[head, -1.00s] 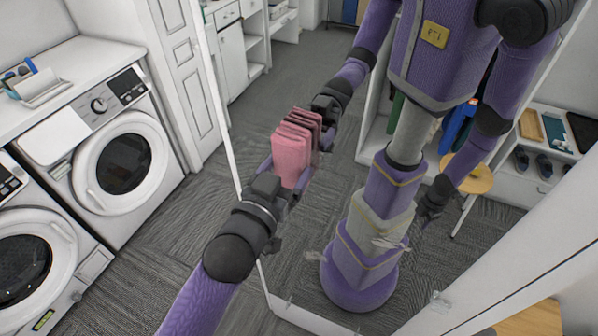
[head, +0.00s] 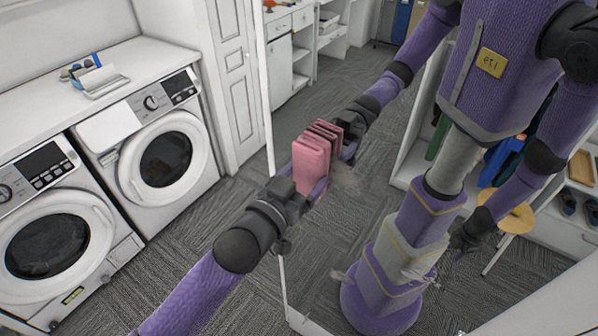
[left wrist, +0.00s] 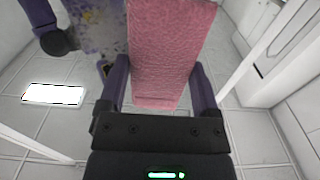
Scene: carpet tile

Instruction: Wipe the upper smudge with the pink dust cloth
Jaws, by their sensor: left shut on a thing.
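My left gripper (head: 304,196) is shut on the pink dust cloth (head: 310,165), a folded upright pad, in front of a tall mirror (head: 300,262). In the left wrist view the cloth (left wrist: 168,50) stands between the two purple fingers of the left gripper (left wrist: 160,92). A faint greyish upper smudge (head: 348,179) shows on the mirror just right of the cloth. A paler smudge (head: 410,264) lies lower, over my reflection. I cannot tell whether the cloth touches the glass. My right gripper shows only as a reflection.
The mirror's white left edge (head: 272,150) runs close to my left forearm. Two washing machines (head: 165,160) stand under a white counter (head: 40,95) at the left. Grey carpet floor (head: 190,235) is clear between them and the mirror. The shelves and stool at right are reflections.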

